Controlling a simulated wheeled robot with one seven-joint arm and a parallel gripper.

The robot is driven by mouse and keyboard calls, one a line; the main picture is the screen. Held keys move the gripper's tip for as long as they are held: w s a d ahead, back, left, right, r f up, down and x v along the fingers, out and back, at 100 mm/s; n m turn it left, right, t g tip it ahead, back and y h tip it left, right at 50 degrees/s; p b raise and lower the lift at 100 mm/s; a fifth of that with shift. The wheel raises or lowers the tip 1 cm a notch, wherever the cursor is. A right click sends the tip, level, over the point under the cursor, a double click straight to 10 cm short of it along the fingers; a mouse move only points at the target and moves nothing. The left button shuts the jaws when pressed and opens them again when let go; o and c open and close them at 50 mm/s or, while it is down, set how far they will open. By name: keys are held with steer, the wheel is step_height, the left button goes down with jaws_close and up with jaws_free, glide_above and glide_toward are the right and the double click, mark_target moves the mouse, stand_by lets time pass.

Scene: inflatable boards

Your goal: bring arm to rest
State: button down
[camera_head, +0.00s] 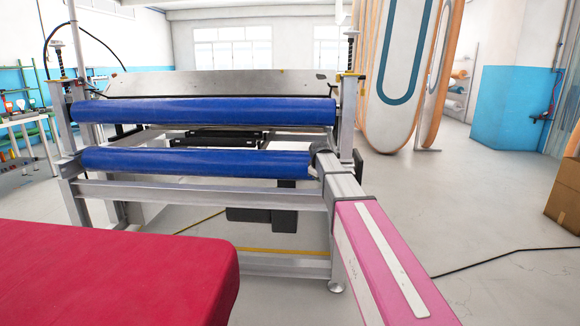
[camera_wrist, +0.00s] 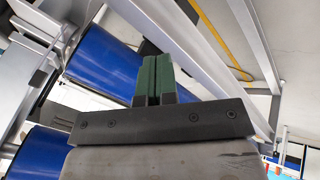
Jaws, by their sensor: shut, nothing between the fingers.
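My gripper (camera_wrist: 153,78) shows in the wrist view, its green fingers pressed together with nothing between them. Blue rollers (camera_wrist: 100,62) lie to the left of the fingers in that view. A grey metal beam (camera_wrist: 195,50) runs past on the right. I cannot tell from this view how far the fingers are from them. I cannot make out the fingers in the head view.
A machine with two blue rollers (camera_head: 200,111) on a metal frame (camera_head: 200,193) stands ahead. A red-covered surface (camera_head: 110,275) fills the lower left. Tall boards (camera_head: 395,60) stand behind right. A cardboard box (camera_head: 565,195) stands far right. Floor at right is mostly clear, with a black cable (camera_head: 500,258).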

steer(key=s+d+f+m+g, duration=0.2)
steer(key=s+f, duration=0.6)
steer(key=s, duration=0.4)
steer(key=s+d+f+m+g, duration=0.2)
steer(key=s+f+m, duration=0.2)
steer(key=s+f, duration=0.5)
steer(key=s+d+f+m+g, duration=0.2)
steer(key=s+f, duration=0.6)
steer(key=s, duration=0.9)
steer(key=shift+f+m+y, duration=0.2)
steer(key=shift+m+y, duration=0.2)
steer(key=shift+m, duration=0.6)
steer(key=shift+s+d, duration=0.1)
steer(key=shift+s, duration=0.1)
